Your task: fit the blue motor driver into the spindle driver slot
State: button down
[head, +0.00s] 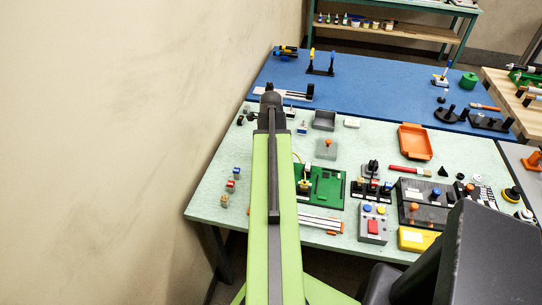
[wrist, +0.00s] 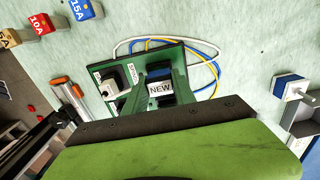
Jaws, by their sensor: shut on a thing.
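In the wrist view my gripper (wrist: 161,92) is shut on the blue motor driver (wrist: 160,88), which carries a white NEW label. The driver is over or at a dark green panel (wrist: 172,55). A white and black module (wrist: 113,80) stands on that panel, left of the driver. The driver's underside is hidden, so I cannot tell whether it is seated or held above the panel. In the head view my arm hides the fingertips and the driver.
White, yellow and blue wires (wrist: 205,60) loop behind the panel. Fuse blocks (wrist: 41,24) stand at the upper left. A blue and white part (wrist: 291,88) lies at the right. In the head view a green circuit board (head: 328,184) and grey control boxes (head: 422,205) crowd the table's right.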

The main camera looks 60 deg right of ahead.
jog(key=shift+f+b, duration=1.2)
jog(key=c, duration=0.9)
grip_release()
jog(key=shift+c, duration=0.2)
jog(key=shift+r, duration=0.15)
notch_tip(320, 180, up, 17)
jog(key=p, duration=1.7)
jog(key=shift+r, duration=0.1)
jog(key=shift+s, duration=0.15)
